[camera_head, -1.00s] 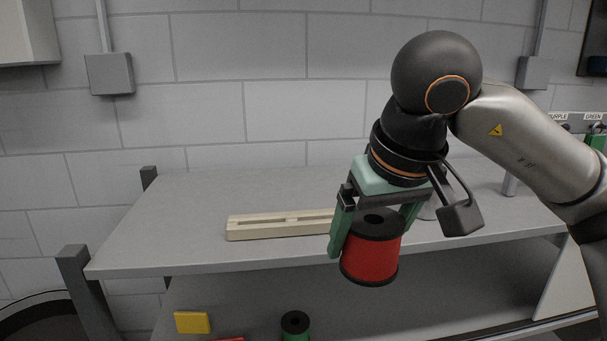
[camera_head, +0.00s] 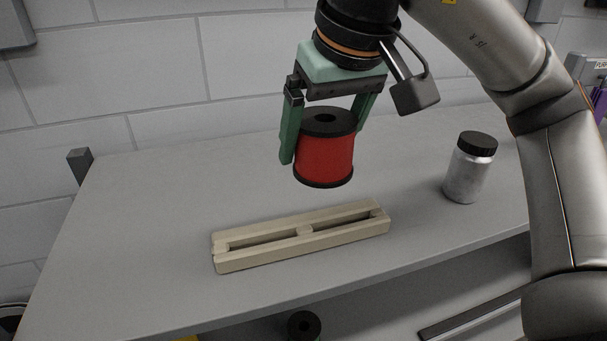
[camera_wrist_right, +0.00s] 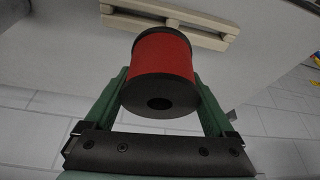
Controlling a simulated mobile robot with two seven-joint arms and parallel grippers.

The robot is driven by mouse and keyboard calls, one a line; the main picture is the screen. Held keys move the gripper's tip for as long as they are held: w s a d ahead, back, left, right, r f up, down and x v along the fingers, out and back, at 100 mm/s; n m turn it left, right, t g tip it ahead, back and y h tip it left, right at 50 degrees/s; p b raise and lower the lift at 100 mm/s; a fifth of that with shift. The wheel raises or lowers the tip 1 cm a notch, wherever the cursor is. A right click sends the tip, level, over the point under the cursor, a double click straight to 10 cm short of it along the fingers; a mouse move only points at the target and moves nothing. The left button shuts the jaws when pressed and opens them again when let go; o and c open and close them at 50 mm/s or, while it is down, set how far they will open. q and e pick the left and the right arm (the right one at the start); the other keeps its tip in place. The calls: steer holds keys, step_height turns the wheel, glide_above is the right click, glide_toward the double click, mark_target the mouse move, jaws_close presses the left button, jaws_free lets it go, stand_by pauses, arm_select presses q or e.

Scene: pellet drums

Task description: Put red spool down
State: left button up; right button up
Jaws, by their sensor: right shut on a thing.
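The red spool (camera_head: 325,158) has black end flanges and hangs upright between the green fingers of my right gripper (camera_head: 322,140). My right gripper is shut on it. The spool is above the grey shelf top, behind and above the cream slotted wooden holder (camera_head: 345,236) in the head view. In the right wrist view the spool (camera_wrist_right: 162,58) sits between both fingers (camera_wrist_right: 160,88), with the holder (camera_wrist_right: 175,14) beyond it. My left gripper is not in view.
A silver jar with a black lid (camera_head: 466,172) stands on the shelf top (camera_head: 150,215) to the right of the holder. A black-topped green spool (camera_head: 304,325) is partly visible on the lower level. The left part of the top is clear.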

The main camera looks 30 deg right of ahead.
steer(key=w+d+f, duration=0.2)
steer(key=w+f, duration=0.1)
steer(key=w+d+f, duration=0.2)
steer(key=w, duration=0.2)
steer(key=w+d+f, duration=0.2)
steer(key=w+f, duration=0.1)
steer(key=w, duration=0.1)
steer(key=shift+d+f+b, duration=0.25)
steer(key=shift+f+b, duration=0.05)
steer(key=shift+b, duration=0.05)
steer(key=shift+w+d+f, duration=0.1)
steer(key=shift+f, duration=0.15)
steer(key=x, duration=0.3)
steer(key=shift+s+d+f+p, duration=0.15)
steer(key=shift+s+p, duration=0.15)
steer(key=shift+p, duration=0.1)
steer(key=shift+f, duration=0.3)
steer(key=shift+f, duration=0.15)
steer(key=o, duration=1.2)
